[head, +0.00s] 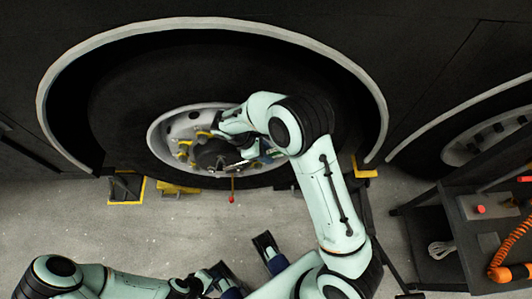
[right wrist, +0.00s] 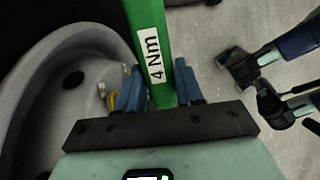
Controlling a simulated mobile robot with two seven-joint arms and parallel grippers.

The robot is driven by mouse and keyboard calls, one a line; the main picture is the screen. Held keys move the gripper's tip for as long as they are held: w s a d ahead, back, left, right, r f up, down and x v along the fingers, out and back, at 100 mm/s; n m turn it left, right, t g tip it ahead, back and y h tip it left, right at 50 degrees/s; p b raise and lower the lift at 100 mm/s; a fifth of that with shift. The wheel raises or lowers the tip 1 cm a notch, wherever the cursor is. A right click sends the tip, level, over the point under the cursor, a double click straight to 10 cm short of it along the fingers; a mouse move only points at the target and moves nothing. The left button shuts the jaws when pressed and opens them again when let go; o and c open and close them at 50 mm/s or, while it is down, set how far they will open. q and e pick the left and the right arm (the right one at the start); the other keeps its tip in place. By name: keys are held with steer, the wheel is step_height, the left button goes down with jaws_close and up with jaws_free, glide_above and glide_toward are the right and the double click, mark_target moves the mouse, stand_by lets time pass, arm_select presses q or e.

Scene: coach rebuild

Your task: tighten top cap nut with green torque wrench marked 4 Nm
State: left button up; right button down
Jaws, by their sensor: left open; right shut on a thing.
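A green torque wrench (right wrist: 146,15) labelled "4 Nm" runs up through the right wrist view. My right gripper (right wrist: 160,80) is shut on it, with blue fingers on both sides. In the head view my right arm reaches into the wheel hub, and it hides most of the wrench. The wheel (head: 160,130) has a pale rim with several yellow pieces (head: 185,151) around a dark centre. I cannot tell which is the top cap nut or whether the wrench touches one. My left gripper (head: 246,266) is open and empty above the floor, and its fingers also show in the right wrist view (right wrist: 252,84).
A dark cart (head: 460,215) with a red button and an orange coiled cord (head: 498,262) stands at the right. Yellow-edged blocks (head: 126,188) lie on the floor below the wheel. A thin red-tipped rod (head: 232,198) hangs below the hub.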

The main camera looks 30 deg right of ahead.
stand_by(0.4)
steer(key=shift+s+d+f+t+y+b, duration=0.25)
steer(key=shift+d+f+y+b, duration=0.2)
steer(key=shift+f, duration=0.4)
steer(key=shift+s+d+f+t+y+b, duration=0.2)
steer(key=shift+d+f+t+y+b, duration=0.15)
steer(key=shift+f+b, duration=0.3)
steer(key=shift+f, duration=0.15)
steer(key=shift+s+d+f+t+y+b, duration=0.15)
steer(key=shift+d+f+y+b, duration=0.1)
steer(key=shift+f, duration=0.15)
steer(key=shift+d+f+t+y+b, duration=0.15)
steer(key=shift+f+y+b, duration=0.1)
steer(key=shift+f, duration=0.25)
